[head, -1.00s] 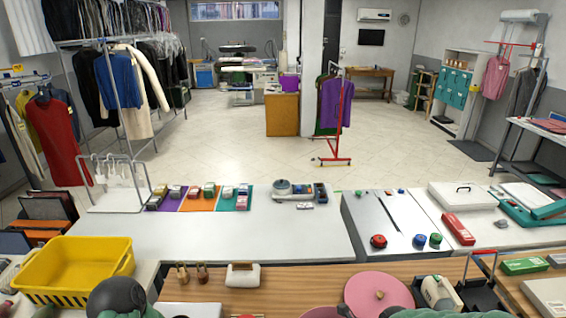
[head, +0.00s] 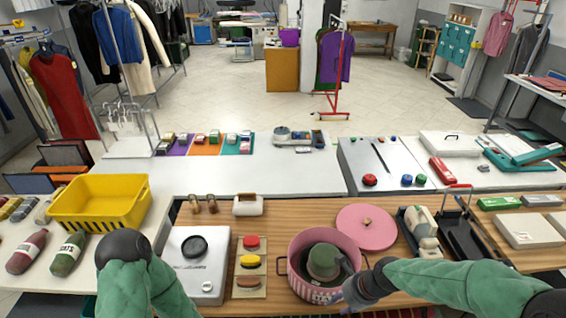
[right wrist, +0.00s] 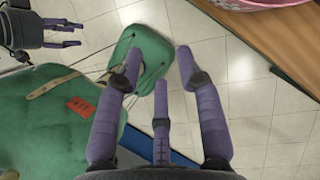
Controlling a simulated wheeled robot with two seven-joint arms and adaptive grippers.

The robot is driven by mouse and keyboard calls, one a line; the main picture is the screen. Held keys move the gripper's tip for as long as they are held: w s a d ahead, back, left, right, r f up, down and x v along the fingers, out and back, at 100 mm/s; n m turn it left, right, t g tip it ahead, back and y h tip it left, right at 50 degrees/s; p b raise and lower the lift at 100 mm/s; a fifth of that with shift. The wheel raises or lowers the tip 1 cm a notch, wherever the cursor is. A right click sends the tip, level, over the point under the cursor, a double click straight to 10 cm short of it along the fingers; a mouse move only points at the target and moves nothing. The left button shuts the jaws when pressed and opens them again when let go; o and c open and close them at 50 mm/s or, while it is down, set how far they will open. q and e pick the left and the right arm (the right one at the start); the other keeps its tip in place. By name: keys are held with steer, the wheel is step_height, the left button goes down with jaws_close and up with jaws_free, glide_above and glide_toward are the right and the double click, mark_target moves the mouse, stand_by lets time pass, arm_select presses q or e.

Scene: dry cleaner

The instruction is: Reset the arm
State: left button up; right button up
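My right gripper (head: 352,292) is beside the front right of the pink pot in the head view, with its arm coming in from the right. In the right wrist view its purple fingers (right wrist: 157,58) are spread, with nothing between them; tiled floor and green material lie beyond. My left arm rises at the lower left of the head view, and its gripper is hidden there. The left gripper (right wrist: 68,35) shows at the top left of the right wrist view, with its visible fingers apart and empty.
The pink pot (head: 287,282) holds a grey-green object (head: 323,262). A silver case (head: 195,268) and a tray with coloured pads (head: 250,282) stand left of it. The pink lid (head: 366,228) lies behind. A yellow basket (head: 100,203) stands at left. The white counter's middle (head: 250,175) is clear.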

steer(key=s+a+f+n+b, duration=0.2)
steer(key=f+n, duration=0.5)
steer(key=f, duration=0.4)
steer(key=s+a+f+n+g+b, duration=0.1)
steer(key=s+f+n+b, duration=0.4)
steer(key=f, duration=0.6)
steer(key=s+a+f+n+g+b, duration=0.1)
steer(key=s+a+f+n+b, duration=0.2)
steer(key=s+f+n, duration=0.3)
step_height(320, 180, down, 5)
steer(key=n, duration=0.3)
steer(key=shift+a+b, duration=0.15)
steer(key=shift+b, duration=0.25)
